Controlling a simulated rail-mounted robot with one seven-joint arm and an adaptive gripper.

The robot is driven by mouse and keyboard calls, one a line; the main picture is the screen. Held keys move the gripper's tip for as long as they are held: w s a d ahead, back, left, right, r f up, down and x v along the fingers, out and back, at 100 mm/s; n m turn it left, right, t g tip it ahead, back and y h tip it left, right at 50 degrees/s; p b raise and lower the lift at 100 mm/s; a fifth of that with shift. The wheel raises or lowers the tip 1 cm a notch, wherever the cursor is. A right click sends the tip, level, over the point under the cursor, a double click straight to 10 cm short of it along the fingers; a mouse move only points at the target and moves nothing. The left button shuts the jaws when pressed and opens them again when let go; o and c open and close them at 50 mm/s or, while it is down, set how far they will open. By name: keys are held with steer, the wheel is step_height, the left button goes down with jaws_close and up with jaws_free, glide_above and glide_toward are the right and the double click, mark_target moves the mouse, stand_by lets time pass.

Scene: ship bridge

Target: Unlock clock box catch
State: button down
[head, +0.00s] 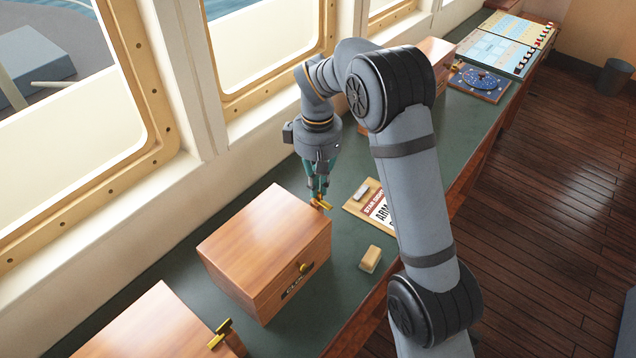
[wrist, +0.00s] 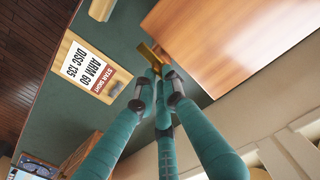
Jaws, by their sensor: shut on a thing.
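A wooden box (head: 265,240) with a round brass knob (head: 304,267) and a dark label plate stands closed on the green counter. The plate is too small to read. A brass catch (head: 322,204) sits at its right-hand end and shows in the wrist view (wrist: 149,52) beside the box (wrist: 235,40). My gripper (head: 317,194), with teal fingers, points down at this end. Its fingertips (wrist: 157,82) are closed together on the catch, partly hiding it. I cannot tell from the pictures which box is the clock box.
Another wooden box (head: 150,330) with a brass catch (head: 221,333) stands at lower left. A third box (head: 437,55) stands behind my arm. A board with a "STAR SIGHT" card (wrist: 88,68) and a small tan block (head: 370,259) lie close by. Windows line the counter's far side.

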steer(key=shift+w+r+n, duration=0.1)
steer(key=shift+n, duration=0.3)
steer(key=c, duration=1.8)
jaws_free()
step_height(320, 180, up, 12)
steer(key=shift+f, duration=0.1)
